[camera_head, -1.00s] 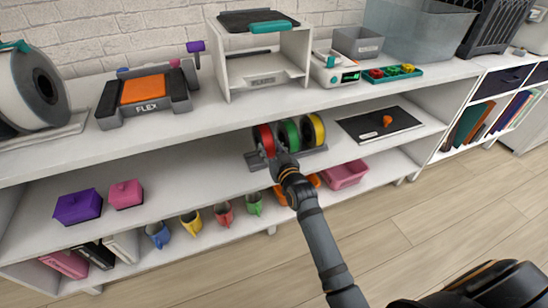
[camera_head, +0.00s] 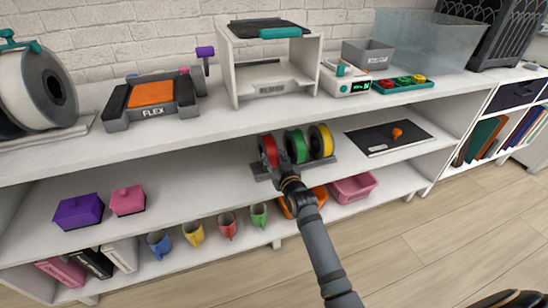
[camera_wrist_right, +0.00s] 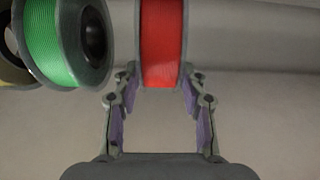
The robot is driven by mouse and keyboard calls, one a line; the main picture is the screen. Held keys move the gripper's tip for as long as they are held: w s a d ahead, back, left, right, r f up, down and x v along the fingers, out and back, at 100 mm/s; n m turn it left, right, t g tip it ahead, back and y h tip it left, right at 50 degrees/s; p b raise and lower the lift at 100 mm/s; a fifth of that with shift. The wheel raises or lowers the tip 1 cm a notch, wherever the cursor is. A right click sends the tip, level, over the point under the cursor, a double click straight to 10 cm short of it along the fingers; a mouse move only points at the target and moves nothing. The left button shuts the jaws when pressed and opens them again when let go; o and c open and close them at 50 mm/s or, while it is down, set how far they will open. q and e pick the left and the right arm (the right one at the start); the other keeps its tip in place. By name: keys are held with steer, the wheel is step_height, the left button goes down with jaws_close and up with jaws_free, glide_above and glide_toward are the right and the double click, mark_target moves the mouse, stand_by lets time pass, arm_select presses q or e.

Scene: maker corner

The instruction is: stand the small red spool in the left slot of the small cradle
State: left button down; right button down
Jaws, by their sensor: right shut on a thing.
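The red spool (camera_head: 267,150) is upright at the left end of the row on the grey cradle (camera_head: 261,173), on the middle shelf. My right gripper (camera_head: 281,160) reaches it from the front and hides its lower part and its slot. In the right wrist view the red spool (camera_wrist_right: 163,43) sits between the fingertips of the right gripper (camera_wrist_right: 160,75), which is shut on it. I cannot tell whether the spool touches the slot bottom. A green spool (camera_head: 294,146) and a yellow spool (camera_head: 320,142) stand to its right. My left gripper is out of view.
A black board with an orange knob (camera_head: 388,138) lies right of the cradle. The upper shelf overhangs behind, with a FLEX device (camera_head: 152,97) and a white printer-like box (camera_head: 232,75). Mugs and a pink basket (camera_head: 352,188) are below.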

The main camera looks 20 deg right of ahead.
stand_by(0.3)
steer(key=c, duration=0.7)
jaws_free()
steer(key=shift+o, duration=0.2)
steer(key=shift+s, duration=0.3)
steer(key=s+r, duration=0.1)
steer(key=s, duration=1)
steer(key=shift+s+d+r, duration=0.15)
steer(key=shift+d, duration=0.05)
